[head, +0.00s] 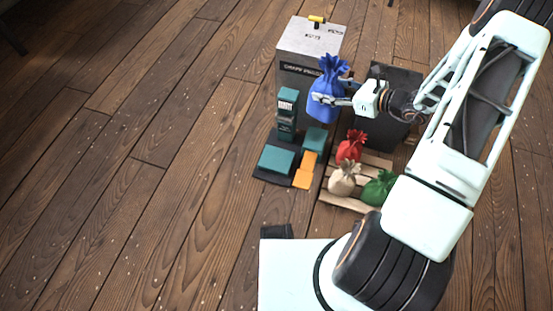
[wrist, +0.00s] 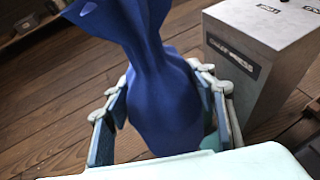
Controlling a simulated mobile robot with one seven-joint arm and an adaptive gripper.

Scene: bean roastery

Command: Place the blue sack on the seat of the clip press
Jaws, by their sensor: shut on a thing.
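My gripper (head: 335,101) is shut on the blue sack (head: 326,83), a plump bag with a gathered, flared top. It holds the sack upright, raised in front of the grey box. In the wrist view the sack (wrist: 165,95) fills the middle, with a finger (wrist: 104,135) on its left side and another (wrist: 222,100) on its right. The clip press appears to be the teal and dark upright device (head: 287,112) to the sack's lower left. A flat teal pad (head: 276,160) lies at its foot; I cannot tell surely which part is the seat.
The labelled grey box (head: 309,37) stands behind the sack. Red (head: 350,147), cream (head: 342,181) and green (head: 378,188) sacks sit on a wooden pallet (head: 337,201). The wooden floor at left is clear.

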